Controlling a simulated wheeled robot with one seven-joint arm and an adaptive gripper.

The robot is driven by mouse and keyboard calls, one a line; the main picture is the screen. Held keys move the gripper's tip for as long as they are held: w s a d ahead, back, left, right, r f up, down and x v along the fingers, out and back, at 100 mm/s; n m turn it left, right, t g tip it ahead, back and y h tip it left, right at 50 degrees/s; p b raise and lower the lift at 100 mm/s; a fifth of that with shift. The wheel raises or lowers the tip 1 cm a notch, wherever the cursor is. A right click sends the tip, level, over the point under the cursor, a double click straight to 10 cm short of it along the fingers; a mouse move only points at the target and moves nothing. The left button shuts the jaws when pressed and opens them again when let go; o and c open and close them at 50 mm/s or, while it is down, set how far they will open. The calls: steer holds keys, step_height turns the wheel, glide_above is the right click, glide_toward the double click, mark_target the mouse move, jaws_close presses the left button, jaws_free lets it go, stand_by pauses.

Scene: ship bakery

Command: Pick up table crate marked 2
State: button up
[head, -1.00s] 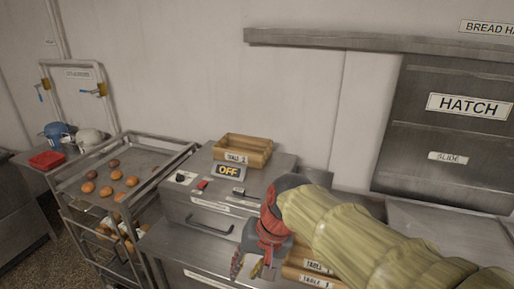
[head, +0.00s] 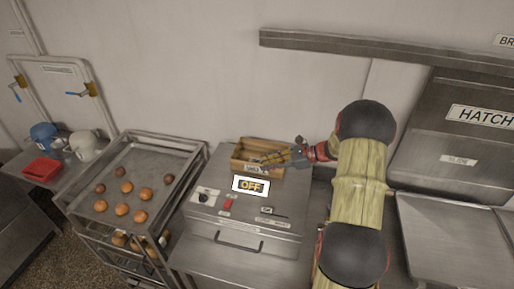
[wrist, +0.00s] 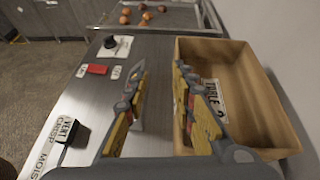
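In the wrist view my gripper (wrist: 160,72) is open.
A rack with buns (head: 128,187) stands left. The wall is close behind the crate. A steel counter (head: 450,235) lies right.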

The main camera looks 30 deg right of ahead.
mark_target(256, 165)
steer(key=d+f, duration=0.1)
steer(key=d+m+t, duration=0.1)
steer(key=shift+w+d+f+b, duration=0.35)
steer(key=shift+a+f, duration=0.15)
steer(key=shift+a, duration=0.05)
steer(key=x, duration=0.5)
steer(key=p+x, duration=0.1)
steer(key=x, duration=0.1)
steer(key=shift+w+d+f, duration=0.2)
steer(key=shift+w, duration=0.25)
steer(key=shift+c, duration=0.5)
jaws_close()
